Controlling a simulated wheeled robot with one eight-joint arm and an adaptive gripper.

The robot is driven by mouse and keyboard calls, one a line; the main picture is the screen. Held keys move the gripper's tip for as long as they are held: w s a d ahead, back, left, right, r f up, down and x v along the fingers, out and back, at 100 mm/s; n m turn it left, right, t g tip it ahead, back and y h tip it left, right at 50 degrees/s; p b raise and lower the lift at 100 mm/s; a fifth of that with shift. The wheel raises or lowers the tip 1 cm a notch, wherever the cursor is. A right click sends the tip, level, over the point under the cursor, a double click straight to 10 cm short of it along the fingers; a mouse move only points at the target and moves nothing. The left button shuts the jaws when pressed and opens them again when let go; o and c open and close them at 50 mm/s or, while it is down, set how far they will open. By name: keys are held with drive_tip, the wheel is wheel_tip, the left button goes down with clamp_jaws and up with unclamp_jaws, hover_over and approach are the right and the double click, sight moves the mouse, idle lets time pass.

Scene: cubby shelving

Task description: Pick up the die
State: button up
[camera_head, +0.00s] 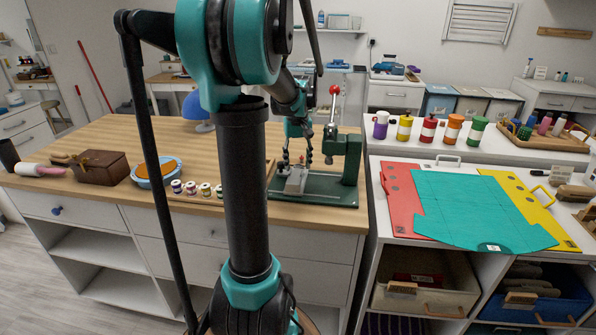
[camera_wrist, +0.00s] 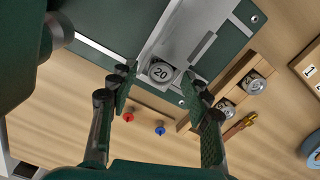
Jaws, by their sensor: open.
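The die (camera_wrist: 161,72) is a small grey metal piece marked "20". In the wrist view it sits on the grey metal bed (camera_wrist: 180,28) of a green press, between my fingertips in the picture. In the head view it is too small to make out clearly. My gripper (camera_wrist: 158,84) is open, with one finger on each side of the die in the wrist view; I see no contact. In the head view my gripper (camera_head: 301,158) hangs over the bed of the green press (camera_head: 345,165), left of its upright.
A wooden rack (camera_wrist: 236,88) with round metal pieces lies beside the press. Small red (camera_wrist: 128,117) and blue (camera_wrist: 160,130) knobs are near it. The press column and its red-knobbed lever (camera_head: 334,90) stand close on the right. Small jars (camera_head: 190,187) line the bench left.

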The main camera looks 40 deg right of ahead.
drive_tip(key=shift+c, duration=0.2)
clamp_jaws()
drive_tip(key=shift+r, duration=0.1)
